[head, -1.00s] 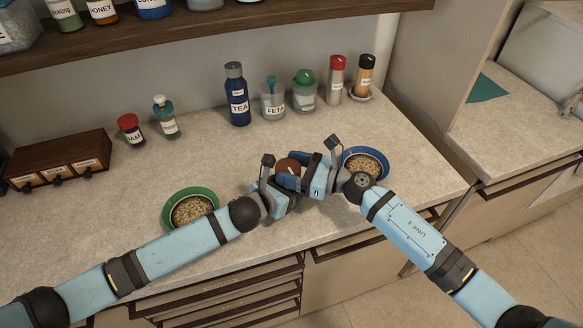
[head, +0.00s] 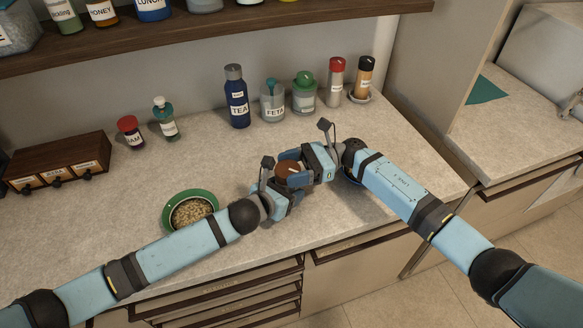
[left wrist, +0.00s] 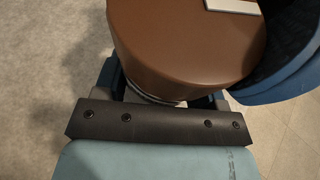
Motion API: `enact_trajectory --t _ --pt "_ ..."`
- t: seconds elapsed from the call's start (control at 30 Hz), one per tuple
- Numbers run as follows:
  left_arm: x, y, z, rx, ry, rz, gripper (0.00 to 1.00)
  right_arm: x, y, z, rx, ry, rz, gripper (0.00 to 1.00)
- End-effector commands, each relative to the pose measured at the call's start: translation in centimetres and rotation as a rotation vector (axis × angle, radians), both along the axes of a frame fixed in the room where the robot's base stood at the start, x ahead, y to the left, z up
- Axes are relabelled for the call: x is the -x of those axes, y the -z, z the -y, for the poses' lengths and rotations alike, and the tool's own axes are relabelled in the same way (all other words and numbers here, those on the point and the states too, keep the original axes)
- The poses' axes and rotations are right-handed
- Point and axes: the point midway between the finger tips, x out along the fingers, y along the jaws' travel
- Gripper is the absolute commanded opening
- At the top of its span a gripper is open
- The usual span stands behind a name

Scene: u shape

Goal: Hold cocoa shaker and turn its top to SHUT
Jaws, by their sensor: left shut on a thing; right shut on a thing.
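The cocoa shaker shows mainly by its brown top (head: 288,168), between my two grippers over the front of the counter. My left gripper (head: 287,188) is shut on the shaker's body, below the top. My right gripper (head: 298,163) comes in from the right and is shut on the brown top. In the left wrist view the brown top (left wrist: 185,50) fills the upper middle, with a pale mark (left wrist: 232,5) on its face. A blue finger of my right gripper lies against its right side. The body's label and any SHUT lettering are hidden.
A green bowl of grain-like pieces (head: 191,211) stands left of the grippers. The tea bottle (head: 237,100), feta jar (head: 272,103) and several shakers stand along the back. Bare counter lies between.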

Motion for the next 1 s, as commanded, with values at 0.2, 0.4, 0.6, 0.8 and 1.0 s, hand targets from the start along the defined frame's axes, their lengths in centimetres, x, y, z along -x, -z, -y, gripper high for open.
enact_trajectory --t 0.2,0.4,0.6,0.8,1.0 --pt "0.1 -0.1 0.1 0.002 0.003 0.001 0.27 0.1 0.1 -0.1 0.001 -0.024 -0.001 0.41" --pt "0.1 -0.1 0.1 0.002 0.003 0.001 0.27 0.1 0.1 -0.1 0.001 -0.025 -0.001 0.41" --pt "0.1 -0.1 0.1 0.002 0.003 0.001 0.27 0.1 0.1 -0.1 0.001 -0.025 -0.001 0.76" --pt "0.0 -0.1 0.1 0.001 0.002 0.0 0.27 0.0 0.1 0.0 0.0 -0.023 -0.001 0.76" --pt "0.0 0.0 0.0 0.001 0.001 0.001 0.27 -0.4 0.0 1.2 0.002 -0.02 0.0 0.76"
